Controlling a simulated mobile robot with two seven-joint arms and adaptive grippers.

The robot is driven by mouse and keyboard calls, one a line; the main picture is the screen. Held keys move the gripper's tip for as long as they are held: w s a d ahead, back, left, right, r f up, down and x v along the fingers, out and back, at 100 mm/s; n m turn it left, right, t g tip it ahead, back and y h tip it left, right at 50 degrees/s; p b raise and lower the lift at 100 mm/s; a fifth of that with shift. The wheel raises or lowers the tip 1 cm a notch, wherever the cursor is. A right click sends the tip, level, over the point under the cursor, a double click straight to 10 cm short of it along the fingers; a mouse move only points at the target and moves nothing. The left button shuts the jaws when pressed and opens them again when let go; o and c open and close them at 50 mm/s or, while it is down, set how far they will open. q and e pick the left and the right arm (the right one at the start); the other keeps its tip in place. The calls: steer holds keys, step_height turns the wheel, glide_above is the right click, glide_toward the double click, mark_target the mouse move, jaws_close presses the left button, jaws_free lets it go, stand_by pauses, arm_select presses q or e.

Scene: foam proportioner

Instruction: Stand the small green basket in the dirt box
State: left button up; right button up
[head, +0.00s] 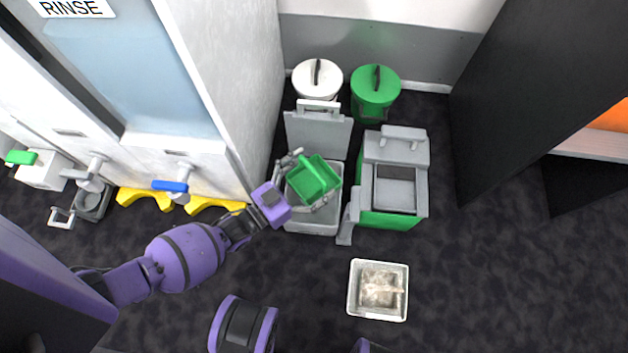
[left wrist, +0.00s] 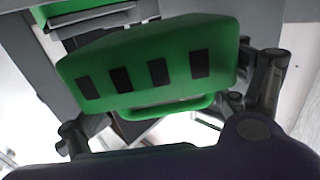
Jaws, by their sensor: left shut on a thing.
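The small green basket (head: 313,179) is held by my left gripper (head: 302,181), whose fingers are on opposite sides of it. It is above or partly inside an open light grey bin (head: 313,222) with its lid raised; the depth is hard to tell. In the left wrist view the basket (left wrist: 150,68) fills the middle, tilted, with dark slots in its side, between the fingers (left wrist: 170,105). A light square box (head: 354,292) with brownish dirty contents stands on the floor at the lower right. No label shows which container is the dirt box. My right gripper is out of view.
A green bin with a grey top (head: 408,150) stands right of the open bin. White (head: 317,78) and green (head: 376,92) lidded buckets stand behind. A white cabinet with taps (head: 210,100) is at left, a dark panel (head: 520,90) at right. Open floor lies in front.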

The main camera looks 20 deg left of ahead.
mark_target(329, 172)
arm_select(q)
step_height(329, 172, down, 4)
steer(key=shift+r+b, duration=0.25)
steer(key=shift+b, duration=0.75)
steer(key=shift+r, duration=0.1)
steer(key=shift+f+b, duration=0.35)
steer(key=shift+f, duration=0.1)
steer(key=o, duration=1.2)
steer(key=shift+c, duration=0.2)
steer(key=shift+r, duration=0.1)
